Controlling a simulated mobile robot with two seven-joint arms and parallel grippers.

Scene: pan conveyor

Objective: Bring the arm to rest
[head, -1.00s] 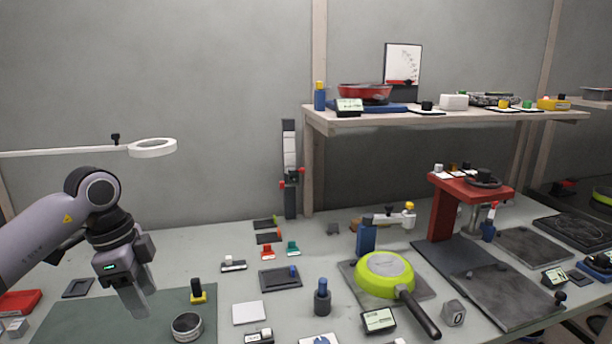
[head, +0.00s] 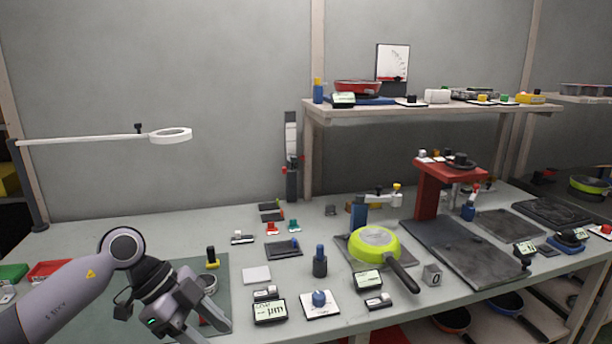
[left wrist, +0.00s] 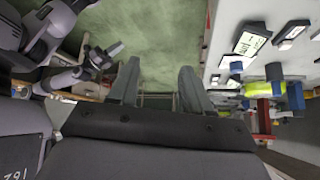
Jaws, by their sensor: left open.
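My left arm comes in from the left in the head view. Its gripper (head: 205,318) is tilted downward over the green mat (head: 222,272) near the front of the table. In the left wrist view the two fingers of the left gripper (left wrist: 158,85) stand apart with nothing between them, and the green mat (left wrist: 160,30) shows beyond them. My right gripper is not in view.
A green pan (head: 375,244) is farther right. A lamp arm (head: 85,139) reaches over the back left.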

